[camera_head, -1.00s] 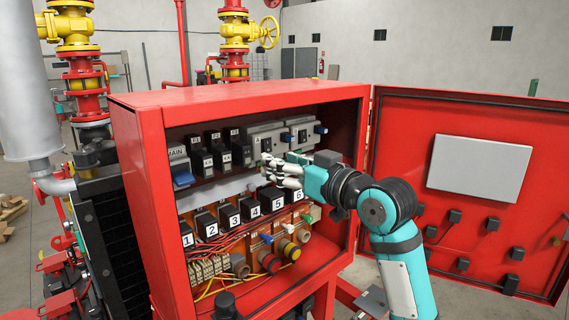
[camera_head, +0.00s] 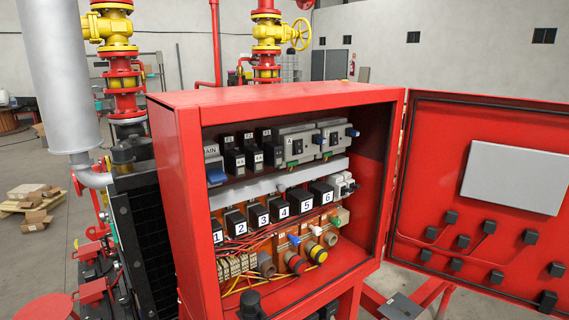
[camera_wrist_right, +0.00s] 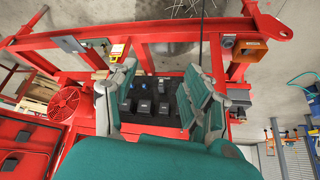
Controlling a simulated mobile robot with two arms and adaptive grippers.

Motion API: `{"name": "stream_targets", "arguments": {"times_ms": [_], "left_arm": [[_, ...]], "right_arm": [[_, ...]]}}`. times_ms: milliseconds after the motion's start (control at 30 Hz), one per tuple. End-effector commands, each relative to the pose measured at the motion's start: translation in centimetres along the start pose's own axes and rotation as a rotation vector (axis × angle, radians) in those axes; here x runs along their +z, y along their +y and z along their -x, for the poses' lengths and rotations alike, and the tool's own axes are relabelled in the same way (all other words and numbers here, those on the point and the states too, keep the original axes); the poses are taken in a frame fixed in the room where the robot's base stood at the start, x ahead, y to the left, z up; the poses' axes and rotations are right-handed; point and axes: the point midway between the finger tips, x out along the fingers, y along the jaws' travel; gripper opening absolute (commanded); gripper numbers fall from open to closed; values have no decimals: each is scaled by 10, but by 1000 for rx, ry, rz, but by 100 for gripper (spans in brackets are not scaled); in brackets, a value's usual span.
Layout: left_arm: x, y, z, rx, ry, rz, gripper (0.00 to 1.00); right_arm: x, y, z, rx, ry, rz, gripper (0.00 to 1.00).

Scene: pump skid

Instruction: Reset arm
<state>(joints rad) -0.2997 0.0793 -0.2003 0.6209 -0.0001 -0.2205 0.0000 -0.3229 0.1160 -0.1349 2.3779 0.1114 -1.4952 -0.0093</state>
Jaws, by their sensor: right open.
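My right gripper (camera_wrist_right: 150,84) shows in the right wrist view, its fingers spread wide apart with nothing held between them. Small dark blocks on a dark surface show beyond and between the fingers. No arm or gripper of mine is in the head view. There the open red cabinet (camera_head: 270,97) shows its upper row of dark breakers, two grey switch units (camera_head: 296,146) and a row of numbered black modules (camera_head: 281,208). A blue-handled main switch (camera_head: 216,174) is at the upper left of the cabinet. My left gripper is in neither view.
The cabinet door (camera_head: 440,150) stands open to the right. Red pipework with yellow valves (camera_head: 108,31) and a grey cylinder (camera_head: 64,75) stand behind and left. In the right wrist view, red frame beams (camera_wrist_right: 155,37) and a red round fan guard (camera_wrist_right: 64,108) lie around the gripper.

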Motion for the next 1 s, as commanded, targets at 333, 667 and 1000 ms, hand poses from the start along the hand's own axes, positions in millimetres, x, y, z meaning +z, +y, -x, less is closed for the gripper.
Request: {"name": "stream_targets", "arguments": {"times_ms": [333, 667, 1000], "left_arm": [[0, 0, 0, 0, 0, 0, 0], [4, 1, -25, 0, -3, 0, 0], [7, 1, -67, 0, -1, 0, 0]], "right_arm": [[112, 7, 29, 81, -242, -27, 50], [154, 10, -76, 74, -278, -25, 50], [272, 12, -231, 62, -344, -18, 50]]}}
